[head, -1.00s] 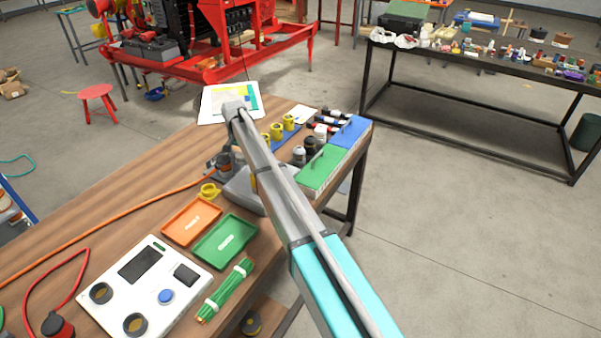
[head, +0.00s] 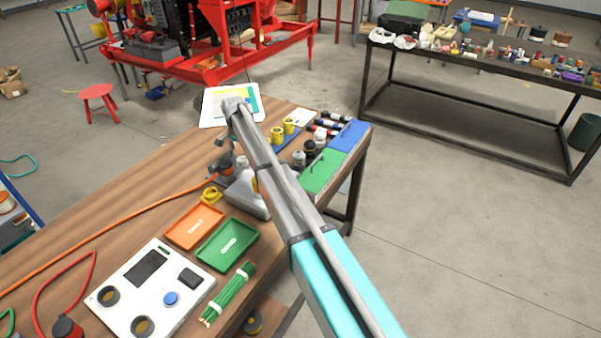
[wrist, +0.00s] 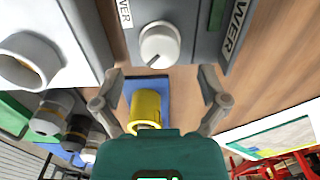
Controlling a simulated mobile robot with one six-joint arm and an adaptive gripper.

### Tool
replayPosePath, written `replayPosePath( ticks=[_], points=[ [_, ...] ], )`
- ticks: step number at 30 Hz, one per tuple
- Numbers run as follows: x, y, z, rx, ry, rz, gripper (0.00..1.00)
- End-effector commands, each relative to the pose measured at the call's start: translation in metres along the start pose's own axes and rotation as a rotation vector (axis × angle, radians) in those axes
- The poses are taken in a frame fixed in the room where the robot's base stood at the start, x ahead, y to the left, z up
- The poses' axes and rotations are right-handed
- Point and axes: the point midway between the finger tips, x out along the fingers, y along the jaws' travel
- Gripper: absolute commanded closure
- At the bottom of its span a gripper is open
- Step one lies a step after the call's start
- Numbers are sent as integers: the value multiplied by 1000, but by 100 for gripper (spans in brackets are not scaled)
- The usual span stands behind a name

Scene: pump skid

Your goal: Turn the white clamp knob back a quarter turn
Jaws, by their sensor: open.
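A round white knob (wrist: 160,45) with a dark pointer line sits on a grey housing (wrist: 200,38) at the top middle of the wrist view. The line slants slightly. The two fingers of my gripper (wrist: 162,92) are spread wide, below and to either side of the knob in the picture. They look apart from it, with nothing between them. In the head view the grey box (head: 246,195) on the bench is partly hidden by my arm, and I cannot make out the knob or the fingers there.
A white device with a ring (wrist: 28,62) is at left. An orange tray (head: 194,227), a green tray (head: 228,245) and an orange cable (head: 130,222) lie on the bench.

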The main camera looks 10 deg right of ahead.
Motion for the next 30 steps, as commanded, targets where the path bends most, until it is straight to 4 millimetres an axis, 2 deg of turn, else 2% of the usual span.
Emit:
replayPosePath(
  ticks=[1, 30],
  points=[
    [-9, 0, 0, 0, 0, 0, 7],
    [-88, 0, 0, -1, 0, 0, 7]
  ],
)
